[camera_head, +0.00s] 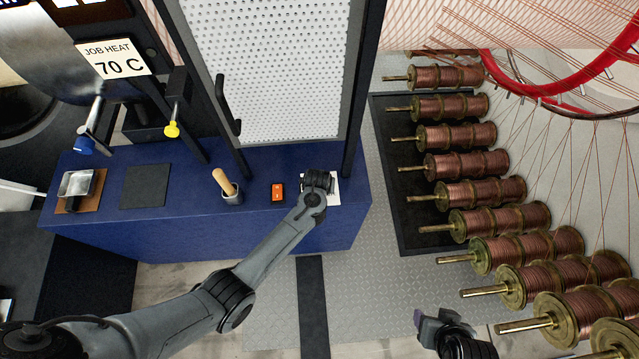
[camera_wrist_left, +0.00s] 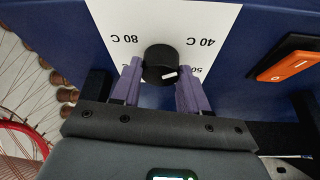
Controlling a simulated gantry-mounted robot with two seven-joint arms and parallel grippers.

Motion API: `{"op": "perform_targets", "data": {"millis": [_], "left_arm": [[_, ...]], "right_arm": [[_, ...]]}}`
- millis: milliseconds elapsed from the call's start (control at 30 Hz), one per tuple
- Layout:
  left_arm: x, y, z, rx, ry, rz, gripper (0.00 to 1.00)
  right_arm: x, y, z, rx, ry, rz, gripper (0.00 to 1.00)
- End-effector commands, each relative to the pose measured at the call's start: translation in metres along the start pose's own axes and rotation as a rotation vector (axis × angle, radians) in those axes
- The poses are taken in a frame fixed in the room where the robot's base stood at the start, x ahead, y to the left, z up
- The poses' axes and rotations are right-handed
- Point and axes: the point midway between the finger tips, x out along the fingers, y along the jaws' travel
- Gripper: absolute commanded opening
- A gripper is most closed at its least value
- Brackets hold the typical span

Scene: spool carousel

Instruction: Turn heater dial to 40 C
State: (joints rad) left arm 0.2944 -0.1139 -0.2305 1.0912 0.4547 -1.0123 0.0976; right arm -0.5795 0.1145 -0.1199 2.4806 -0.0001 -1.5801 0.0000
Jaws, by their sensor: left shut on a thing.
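The heater dial (camera_wrist_left: 160,63) is a round black knob on a white label plate (camera_wrist_left: 205,18) in the left wrist view. Upside-down print reads 80 C at left and 40 C at right; a 50 below that is partly hidden by a finger. The dial's white mark is at its lower right, on the side of the 50. My left gripper (camera_wrist_left: 159,70) has its purple fingers shut on either side of the dial. In the head view my left gripper (camera_head: 318,184) covers the dial over the blue bench. My right gripper (camera_head: 440,328) is at the bottom right, its jaws unclear.
A card (camera_head: 113,58) reads JOB HEAT 70 C. An orange switch (camera_head: 277,192) and a cup with a wooden-handled tool (camera_head: 229,188) stand left of my left gripper on the blue bench (camera_head: 190,170). Copper spools (camera_head: 485,195) line the right side.

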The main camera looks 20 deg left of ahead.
Motion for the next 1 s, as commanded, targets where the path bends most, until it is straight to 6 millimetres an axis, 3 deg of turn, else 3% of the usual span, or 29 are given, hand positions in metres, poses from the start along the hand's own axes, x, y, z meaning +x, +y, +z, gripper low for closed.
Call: {"op": "perform_targets", "data": {"millis": [67, 100, 267, 667, 1000], "left_arm": [[0.0, 0.0, 0.0, -0.002, 0.0, 0.0, 0.13], [0.0, 0.0, 0.0, -0.002, 0.0, 0.0, 0.47], [0.0, 0.0, 0.0, 0.0, 0.0, 0.0, 0.69], [-0.006, 0.0, 0.0, 0.002, 0.001, 0.0, 0.69], [-0.056, -0.001, -0.001, 0.001, 0.003, 0.001, 0.69]], "right_arm": [[0.001, 0.0, 0.0, 0.0, -0.001, 0.0, 0.57], [0.001, 0.0, 0.0, 0.0, -0.001, 0.0, 0.57], [0.001, 0.0, 0.0, -0.002, -0.001, 0.001, 0.57], [-0.001, 0.002, 0.0, -0.01, -0.003, 0.007, 0.57], [-0.013, 0.002, -0.003, -0.007, -0.002, 0.005, 0.57]]}}
